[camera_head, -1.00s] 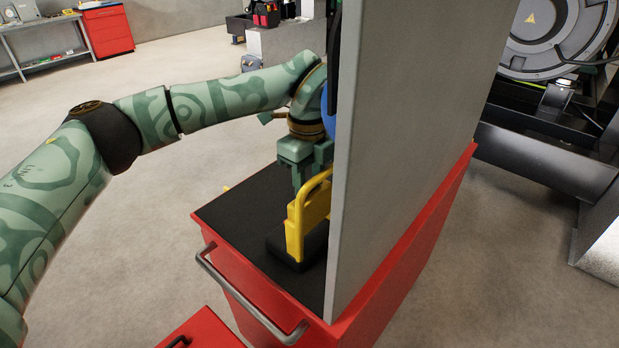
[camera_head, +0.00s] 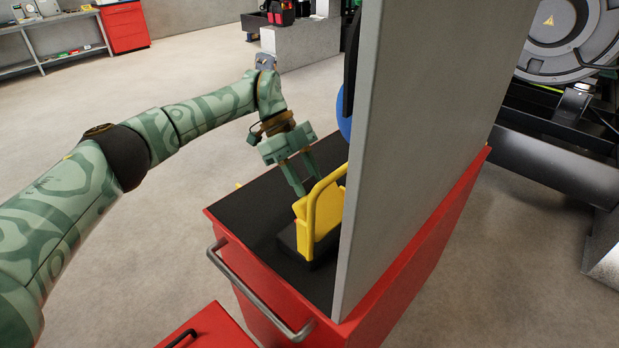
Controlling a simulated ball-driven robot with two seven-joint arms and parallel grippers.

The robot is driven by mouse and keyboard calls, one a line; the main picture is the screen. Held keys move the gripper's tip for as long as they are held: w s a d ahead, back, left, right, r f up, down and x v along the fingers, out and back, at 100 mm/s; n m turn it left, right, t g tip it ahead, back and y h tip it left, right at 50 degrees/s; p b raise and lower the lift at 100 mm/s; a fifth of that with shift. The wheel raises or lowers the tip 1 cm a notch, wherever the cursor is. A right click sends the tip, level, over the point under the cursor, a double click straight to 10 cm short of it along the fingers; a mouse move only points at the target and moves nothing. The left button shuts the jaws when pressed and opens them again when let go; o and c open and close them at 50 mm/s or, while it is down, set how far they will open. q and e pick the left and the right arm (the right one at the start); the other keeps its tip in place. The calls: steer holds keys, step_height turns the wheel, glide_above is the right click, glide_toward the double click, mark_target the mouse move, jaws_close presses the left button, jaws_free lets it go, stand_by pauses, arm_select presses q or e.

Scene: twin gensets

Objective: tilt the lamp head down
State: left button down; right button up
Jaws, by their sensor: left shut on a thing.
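The yellow work lamp (camera_head: 323,222) stands on its black base on the red cart's dark top, close to the grey upright panel. It has a yellow head and a looped yellow frame; the panel hides part of its right side. My left gripper (camera_head: 309,186) reaches down from the upper left, and its fingers are shut on the upper edge of the lamp's yellow head. The exact contact of the fingertips is small and partly hidden. My right gripper is not in view.
The tall grey panel (camera_head: 420,130) rises from the red cart (camera_head: 275,302) just right of the lamp. A blue round thing (camera_head: 344,115) shows behind the panel edge. The cart has a grey handle (camera_head: 245,290) in front. Open floor lies to the left.

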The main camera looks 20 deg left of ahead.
arm_select(q)
steer(key=shift+w+a+f+h, duration=0.1)
steer(key=shift+a+h, duration=0.1)
steer(key=shift+h, duration=0.1)
steer(key=c, duration=0.9)
jaws_free()
steer(key=b+v, duration=0.3)
steer(key=v, duration=0.9)
steer(key=shift+w, duration=0.1)
